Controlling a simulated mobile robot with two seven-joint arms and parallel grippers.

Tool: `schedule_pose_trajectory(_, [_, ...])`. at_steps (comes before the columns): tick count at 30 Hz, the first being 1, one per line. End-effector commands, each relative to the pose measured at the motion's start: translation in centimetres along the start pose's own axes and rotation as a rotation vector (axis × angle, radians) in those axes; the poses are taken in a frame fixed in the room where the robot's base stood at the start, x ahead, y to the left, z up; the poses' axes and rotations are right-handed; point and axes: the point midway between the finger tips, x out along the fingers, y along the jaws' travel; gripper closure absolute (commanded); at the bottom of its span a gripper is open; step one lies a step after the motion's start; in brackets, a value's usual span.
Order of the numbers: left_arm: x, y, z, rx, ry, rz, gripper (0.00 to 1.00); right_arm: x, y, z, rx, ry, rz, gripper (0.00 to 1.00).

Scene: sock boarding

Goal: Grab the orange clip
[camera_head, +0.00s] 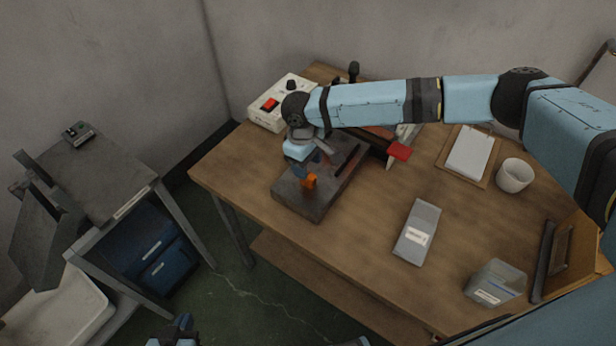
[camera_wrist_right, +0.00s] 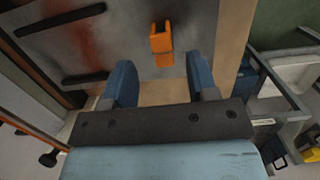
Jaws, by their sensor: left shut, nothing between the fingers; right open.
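The orange clip (camera_head: 309,182) is on the dark metal plate (camera_head: 298,200) near the table's left front edge. In the right wrist view the orange clip (camera_wrist_right: 162,42) lies ahead, roughly centred between the fingertips. My right gripper (camera_head: 306,172) is over the plate, open, with its blue fingers (camera_wrist_right: 159,62) apart and nothing held. Whether the fingers reach down to the clip's height is hard to tell. My left gripper (camera_head: 180,328) is low at the bottom edge of the head view, away from the table, shut and empty; only its top shows.
A white control box with a red switch (camera_head: 270,104) stands behind the plate. The table (camera_head: 365,210) is bare between plate and grey box. A grey stand (camera_head: 100,175) is at left.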

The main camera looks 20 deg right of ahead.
Motion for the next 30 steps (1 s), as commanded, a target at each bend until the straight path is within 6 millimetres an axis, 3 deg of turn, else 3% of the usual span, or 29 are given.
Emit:
schedule_pose_trajectory(9, [-0.4,0.0,-0.8,0.001,0.003,-0.001,1.0,4.2,-0.3,-0.2,0.0,-0.002,0.0,0.47])
schedule_pose_trajectory(19, [-0.4,-0.1,-0.8,0.001,0.005,-0.001,1.0,5.1,-0.3,-0.2,0.0,0.0,0.0,0.47])
schedule_pose_trajectory(26, [-0.4,-0.1,-0.8,0.001,0.005,-0.001,1.0,5.1,-0.3,-0.2,0.0,0.0,0.0,0.97])
schedule_pose_trajectory(30, [-0.4,-0.1,-0.8,0.0,0.005,-0.001,1.0,5.1,-0.3,-0.2,0.0,0.0,0.0,0.99])
